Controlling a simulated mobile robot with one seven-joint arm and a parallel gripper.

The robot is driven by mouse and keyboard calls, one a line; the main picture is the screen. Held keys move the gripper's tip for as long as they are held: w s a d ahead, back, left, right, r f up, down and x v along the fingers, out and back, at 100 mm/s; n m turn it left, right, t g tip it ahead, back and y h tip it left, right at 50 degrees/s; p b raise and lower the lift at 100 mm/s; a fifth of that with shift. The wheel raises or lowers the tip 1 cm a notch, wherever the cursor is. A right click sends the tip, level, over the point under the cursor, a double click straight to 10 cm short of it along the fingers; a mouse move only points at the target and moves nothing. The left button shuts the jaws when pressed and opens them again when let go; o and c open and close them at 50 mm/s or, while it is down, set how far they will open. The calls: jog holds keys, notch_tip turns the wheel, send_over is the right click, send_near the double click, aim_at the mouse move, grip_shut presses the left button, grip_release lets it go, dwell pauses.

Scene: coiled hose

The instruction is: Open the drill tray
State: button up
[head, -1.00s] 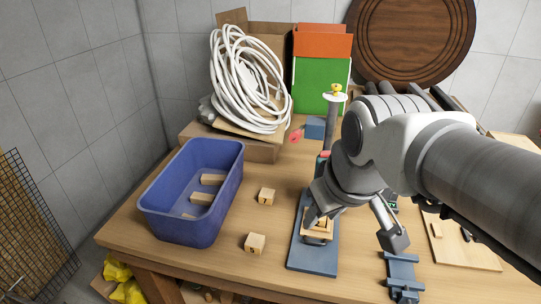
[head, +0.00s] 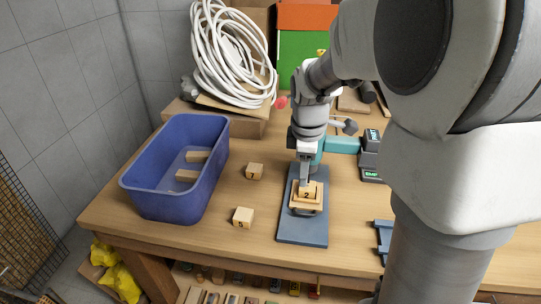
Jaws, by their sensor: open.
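The drill stand has a flat blue-grey base (head: 302,229) at the middle front of the bench. On it sits a small light wooden tray (head: 295,206), with a wooden block marked 2 (head: 308,195) in it. My gripper (head: 305,182) points down over the block from behind, its fingers close to the block's top. It is open; whether it touches the block or tray I cannot tell. My arm hides most of the drill's column and head.
A blue bin (head: 176,205) with wooden blocks stands at left. A block marked 5 (head: 243,217) and another block (head: 254,171) lie between bin and drill. A coiled white hose (head: 232,55) is behind. A teal part (head: 342,145) and small displays (head: 371,155) are right of my gripper.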

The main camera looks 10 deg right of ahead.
aim_at(299, 213)
jog(key=w+f, duration=0.1)
jog(key=f, duration=1)
jog(key=w+d+f, duration=0.1)
jog(key=f, duration=0.4)
jog(key=shift+w+f, duration=0.35)
grip_shut()
dwell(0.6)
